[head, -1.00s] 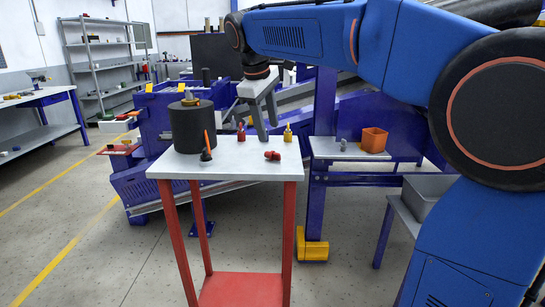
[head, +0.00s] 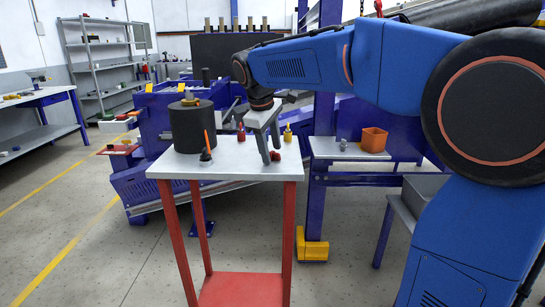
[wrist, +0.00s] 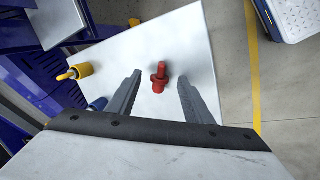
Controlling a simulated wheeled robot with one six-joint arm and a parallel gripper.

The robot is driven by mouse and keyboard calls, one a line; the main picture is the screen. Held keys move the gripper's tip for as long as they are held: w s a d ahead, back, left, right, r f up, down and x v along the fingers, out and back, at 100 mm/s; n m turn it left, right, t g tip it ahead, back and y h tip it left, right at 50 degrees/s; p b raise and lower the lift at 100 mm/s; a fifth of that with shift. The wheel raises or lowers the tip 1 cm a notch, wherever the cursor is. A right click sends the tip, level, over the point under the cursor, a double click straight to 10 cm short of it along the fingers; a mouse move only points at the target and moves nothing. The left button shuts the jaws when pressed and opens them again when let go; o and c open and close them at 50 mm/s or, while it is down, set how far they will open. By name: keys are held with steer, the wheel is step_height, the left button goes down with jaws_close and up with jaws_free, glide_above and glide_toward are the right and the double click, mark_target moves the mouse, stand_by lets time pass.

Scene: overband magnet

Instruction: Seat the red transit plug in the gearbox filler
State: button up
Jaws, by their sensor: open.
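A red plug (wrist: 160,80) with a wider collar and a narrower stem lies on the pale tabletop, between the fingers of my gripper (wrist: 159,84) in the wrist view. In the head view the red plug (head: 275,155) is partly hidden behind the fingers. My gripper (head: 271,154) is open and points down, with nothing held. Another small red piece (head: 241,134) stands upright further left on the table. I cannot pick out the gearbox filler for certain; a black cylinder (head: 193,128) with a brass-coloured fitting (head: 189,101) on top stands at the table's left.
The table (head: 230,172) has red legs. An orange-handled tool (head: 207,143) stands by the cylinder. A side shelf with an orange bin (head: 374,140) is at right.

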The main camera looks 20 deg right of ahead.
jaws_close()
